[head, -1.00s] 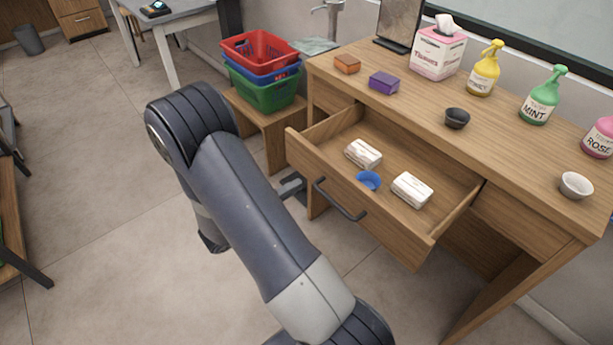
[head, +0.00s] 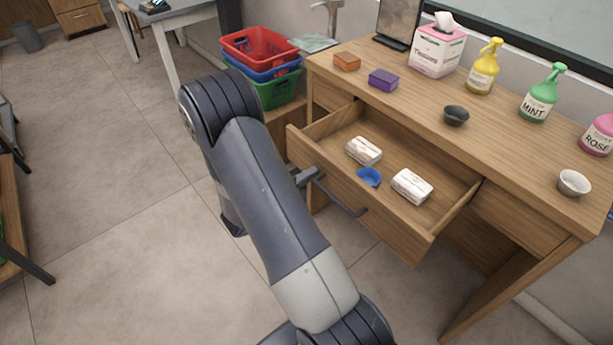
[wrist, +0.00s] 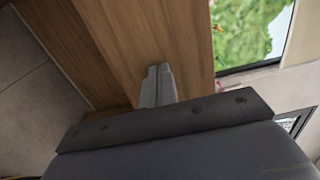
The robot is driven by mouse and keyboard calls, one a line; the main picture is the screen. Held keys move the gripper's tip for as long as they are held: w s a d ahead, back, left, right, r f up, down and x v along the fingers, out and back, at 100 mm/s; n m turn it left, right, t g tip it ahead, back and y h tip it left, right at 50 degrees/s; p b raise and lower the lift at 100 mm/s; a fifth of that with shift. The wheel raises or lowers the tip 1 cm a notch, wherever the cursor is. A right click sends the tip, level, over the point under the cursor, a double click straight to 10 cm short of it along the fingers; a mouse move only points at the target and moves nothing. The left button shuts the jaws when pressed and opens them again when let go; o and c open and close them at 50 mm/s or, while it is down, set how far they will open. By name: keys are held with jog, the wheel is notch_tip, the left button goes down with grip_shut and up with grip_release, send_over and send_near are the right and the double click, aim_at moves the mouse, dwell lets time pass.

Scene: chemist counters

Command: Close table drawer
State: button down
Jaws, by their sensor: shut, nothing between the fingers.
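The wooden table drawer (head: 410,240) stands pulled out from the table (head: 510,150). It holds two white wrapped bars (head: 364,151) (head: 411,186) and a small blue bowl (head: 369,177), which looks tilted. A dark bar handle (head: 342,197) is on the drawer front. My gripper (head: 314,172) is shut and empty, at the drawer front by the handle's left end. In the wrist view the shut fingers (wrist: 159,70) point at a wooden surface (wrist: 150,35); whether they touch it I cannot tell. My arm hides part of the floor before the table.
The tabletop holds an orange box (head: 347,61), a purple box (head: 383,80), a tissue box (head: 437,50), several pump bottles (head: 540,95), a dark bowl (head: 456,116) and a white bowl (head: 574,183). Stacked baskets (head: 262,60) stand left of the table. The floor at left is open.

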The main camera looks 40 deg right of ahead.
jog(key=b, duration=1)
send_near(371, 136)
jog(key=d+r, duration=0.1)
jog(key=s+d+r, duration=0.1)
jog(key=d, duration=0.1)
jog(key=s+d+r, duration=0.1)
jog(key=d, duration=0.1)
jog(key=shift+s+d+r, duration=0.1)
jog(key=shift+d+r, duration=0.1)
jog(key=shift+d, duration=0.05)
jog(key=shift+d+r+b, duration=0.1)
jog(key=shift+d+b, duration=0.25)
jog(key=shift+d, duration=0.15)
jog(key=shift+r, duration=0.1)
jog(key=shift+r, duration=0.1)
